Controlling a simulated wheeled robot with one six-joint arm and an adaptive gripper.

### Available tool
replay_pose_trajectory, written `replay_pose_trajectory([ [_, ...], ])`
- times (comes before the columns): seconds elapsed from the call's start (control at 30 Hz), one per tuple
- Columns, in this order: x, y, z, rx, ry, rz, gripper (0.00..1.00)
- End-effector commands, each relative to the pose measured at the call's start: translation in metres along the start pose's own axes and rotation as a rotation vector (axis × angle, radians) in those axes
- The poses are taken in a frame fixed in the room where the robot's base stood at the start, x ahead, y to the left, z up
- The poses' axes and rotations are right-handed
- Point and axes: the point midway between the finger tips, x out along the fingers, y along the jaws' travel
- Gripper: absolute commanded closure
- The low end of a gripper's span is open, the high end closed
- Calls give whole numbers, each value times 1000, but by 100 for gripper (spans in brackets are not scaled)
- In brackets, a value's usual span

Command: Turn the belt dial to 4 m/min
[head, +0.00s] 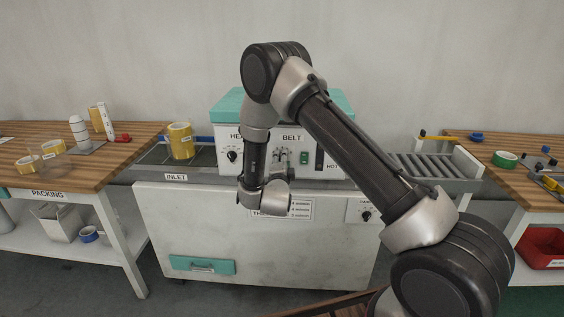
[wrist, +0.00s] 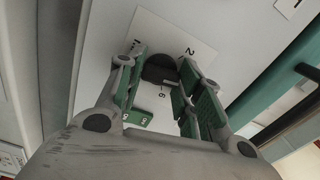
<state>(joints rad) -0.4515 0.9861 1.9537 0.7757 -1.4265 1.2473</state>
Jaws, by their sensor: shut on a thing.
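The machine (head: 290,116) has a white front panel with a BELT label (head: 291,138). The belt dial (wrist: 160,66) is a dark round knob on a white scale plate (wrist: 186,35) in the wrist view. The figures 2 and 6 show on that plate, tilted in the picture. My gripper (wrist: 161,72) is shut on the knob, one green-padded finger on each side. In the head view my gripper (head: 281,161) is at the panel below the label, and my wrist mostly covers the dial.
A heat dial (head: 232,156) sits left of my gripper and a green switch (head: 304,157) right of it. Another dial (head: 366,214) is lower right. A yellow tape roll (head: 180,140) stands at the inlet. Wooden tables (head: 113,168) flank the machine.

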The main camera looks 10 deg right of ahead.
Motion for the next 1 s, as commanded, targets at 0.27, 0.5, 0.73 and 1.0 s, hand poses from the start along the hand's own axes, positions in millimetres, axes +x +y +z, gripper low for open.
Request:
replay_pose_trajectory([
  [0.27, -1, 2, 0, 130, 0, 3, 88],
  [0.5, -1, 2, 0, 177, 0, 3, 88],
  [0.73, -1, 2, 0, 182, 0, 4, 88],
  [1.0, -1, 2, 0, 182, 0, 4, 50],
])
